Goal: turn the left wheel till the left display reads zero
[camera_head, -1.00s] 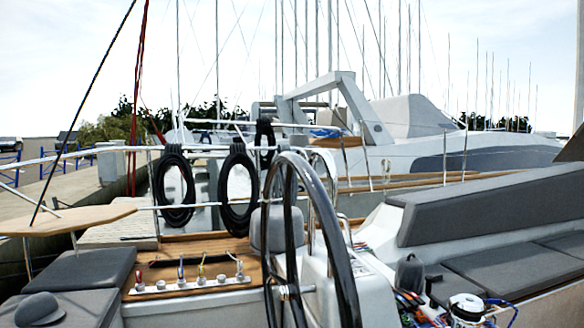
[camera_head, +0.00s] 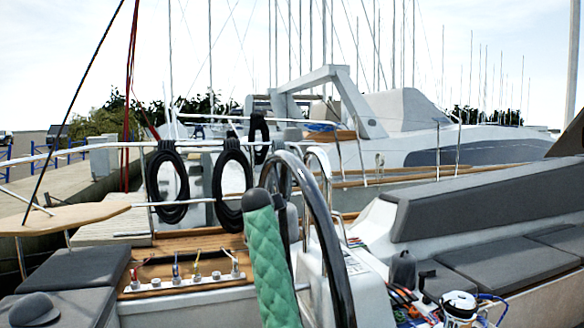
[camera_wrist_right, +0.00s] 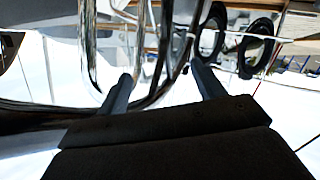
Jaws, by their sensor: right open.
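The steering wheel (camera_head: 322,215) stands in the middle of the head view, with a dark rim and bright metal parts, seen nearly edge-on. It stands by a white pedestal (camera_head: 310,275). I cannot make out a display or a number in either view. My right gripper (camera_wrist_right: 162,82) is open in the right wrist view, its two grey fingers apart.
A wooden panel with several small levers (camera_head: 196,276) lies left of the wheel. Black rope coils (camera_head: 233,188) hang on the rail behind it. Grey cushions (camera_head: 490,268) line the right side. A white winch (camera_head: 461,304) with loose lines sits at the lower right.

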